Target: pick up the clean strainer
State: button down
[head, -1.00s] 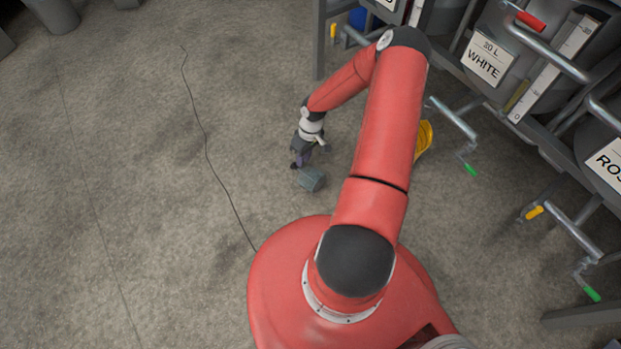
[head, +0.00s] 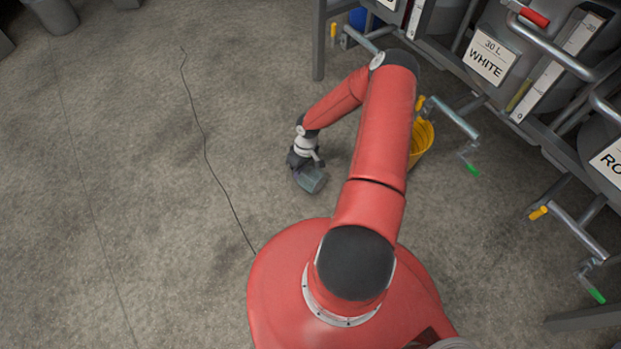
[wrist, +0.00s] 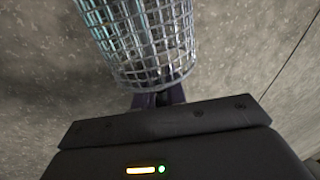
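The strainer, a grey cylindrical wire-mesh basket (head: 312,181), is low over or on the floor just in front of my base; I cannot tell whether it touches the floor. My gripper (head: 299,167) is at its upper-left side in the head view, with the fingers mostly hidden. In the wrist view the mesh basket (wrist: 145,42) fills the upper middle, its near end overlapping my dark fingertips (wrist: 158,97). The fingers look close together at that end. Whether they are clamped on the wire is hidden. I cannot make out how clean the mesh is.
A yellow bucket (head: 421,140) stands right of my arm. Racked tanks with labels, including WHITE (head: 488,58), and pipes with coloured handles line the right side. A grey bin (head: 52,14) is at the top left. The floor on the left is open, with a thin dark line.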

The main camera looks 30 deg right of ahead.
jog(key=a+p+v, duration=0.2)
jog(key=v, duration=0.7)
jog(key=s+a+r+p+v, duration=0.1)
jog(key=a+v, duration=0.1)
jog(key=v, duration=0.8)
jog(key=shift+s+r+p, duration=0.15)
jog(key=shift+r+p, duration=0.15)
jog(key=shift+p, duration=0.1)
jog(key=shift+a, duration=0.2)
